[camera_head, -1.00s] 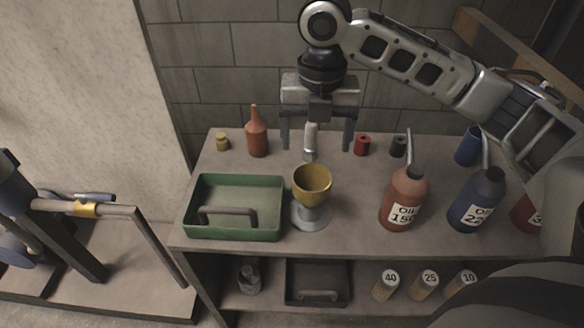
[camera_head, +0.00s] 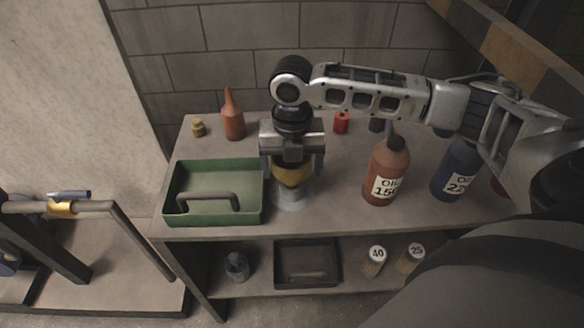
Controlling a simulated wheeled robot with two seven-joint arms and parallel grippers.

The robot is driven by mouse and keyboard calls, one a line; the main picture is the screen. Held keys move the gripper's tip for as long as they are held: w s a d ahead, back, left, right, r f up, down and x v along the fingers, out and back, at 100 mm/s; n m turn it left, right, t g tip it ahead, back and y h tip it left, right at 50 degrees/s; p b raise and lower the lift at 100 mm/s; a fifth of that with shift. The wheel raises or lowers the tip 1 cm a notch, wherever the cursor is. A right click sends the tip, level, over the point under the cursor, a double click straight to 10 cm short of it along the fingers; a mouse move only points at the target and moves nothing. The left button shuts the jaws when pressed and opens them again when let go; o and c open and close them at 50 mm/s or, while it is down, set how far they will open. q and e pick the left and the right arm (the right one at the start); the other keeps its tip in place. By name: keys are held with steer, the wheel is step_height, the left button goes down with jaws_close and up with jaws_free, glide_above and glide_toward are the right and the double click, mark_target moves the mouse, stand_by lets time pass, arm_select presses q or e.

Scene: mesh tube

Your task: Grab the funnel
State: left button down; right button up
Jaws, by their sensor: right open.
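The funnel, a yellow cup (camera_head: 292,176) on a grey stand (camera_head: 292,200), is upright on the tabletop beside the green tray. My right gripper (camera_head: 293,168) points down right over the funnel. Its palm hides the funnel's top rim. Its fingers are apart and reach down by the left and right sides of the yellow cup; whether they touch it I cannot tell. My left gripper is not in view.
The green tray (camera_head: 170,214) is left of the funnel. A red oil bottle (camera_head: 383,180) and a blue bottle (camera_head: 452,183) stand to the right. A red-brown squeeze bottle (camera_head: 233,122) and a small red spool (camera_head: 341,122) are at the back. A lower shelf (camera_head: 214,283) holds several items.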

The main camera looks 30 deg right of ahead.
steer(key=shift+f, duration=0.95)
steer(key=shift+c, duration=0.3)
steer(key=c, duration=0.7)
steer(key=shift+r, duration=0.15)
